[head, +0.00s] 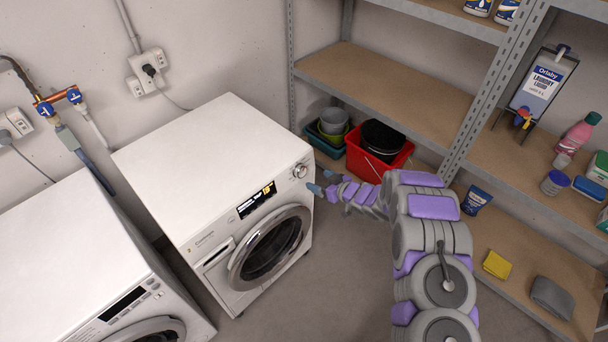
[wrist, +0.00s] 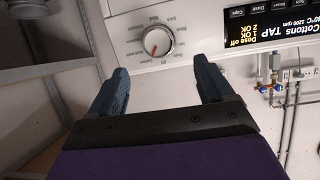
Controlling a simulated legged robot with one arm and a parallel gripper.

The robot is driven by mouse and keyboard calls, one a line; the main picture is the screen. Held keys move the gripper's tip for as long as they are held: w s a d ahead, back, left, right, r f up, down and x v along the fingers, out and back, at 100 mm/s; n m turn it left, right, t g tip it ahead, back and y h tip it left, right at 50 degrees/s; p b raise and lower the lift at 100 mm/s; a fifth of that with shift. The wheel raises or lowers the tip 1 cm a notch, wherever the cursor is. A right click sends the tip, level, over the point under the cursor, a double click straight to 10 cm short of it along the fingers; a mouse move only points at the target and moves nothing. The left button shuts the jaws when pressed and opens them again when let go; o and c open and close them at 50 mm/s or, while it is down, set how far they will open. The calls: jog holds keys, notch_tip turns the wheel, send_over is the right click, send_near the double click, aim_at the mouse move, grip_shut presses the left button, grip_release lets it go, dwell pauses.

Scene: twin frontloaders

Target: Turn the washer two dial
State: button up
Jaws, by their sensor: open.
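The right-hand white washer (head: 220,160) has a round silver dial (head: 300,170) at the right end of its control panel. The wrist view shows the dial (wrist: 157,41) close up, with a red mark on its lower left side and printed labels around it. My gripper (head: 322,183) is just in front of the right end of that panel. In the wrist view my gripper (wrist: 160,66) is open and empty. Its two dark blue fingers are spread below the dial in the picture, on either side of it, and seem apart from it.
A second white washer (head: 75,260) stands at the lower left. A lit display (wrist: 270,30) is beside the dial. Bare floor lies below.

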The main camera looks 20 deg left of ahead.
aim_at(302, 173)
jog(key=b+x, duration=0.1)
jog(key=x, duration=0.9)
jog(key=shift+w+d+b, duration=0.1)
jog(key=shift+b, duration=0.25)
jog(key=shift+r, duration=0.1)
jog(key=shift+d, duration=0.25)
jog(key=shift+c, duration=0.3)
jog(key=shift+a, duration=0.1)
jog(key=c, duration=1)
jog(key=shift+n+t, duration=0.3)
jog(key=shift+n+t+p, duration=0.4)
jog(key=shift+n+p, duration=0.05)
jog(key=shift+n, duration=0.75)
jog(key=shift+n+t, duration=0.3)
jog(key=shift+n, duration=1)
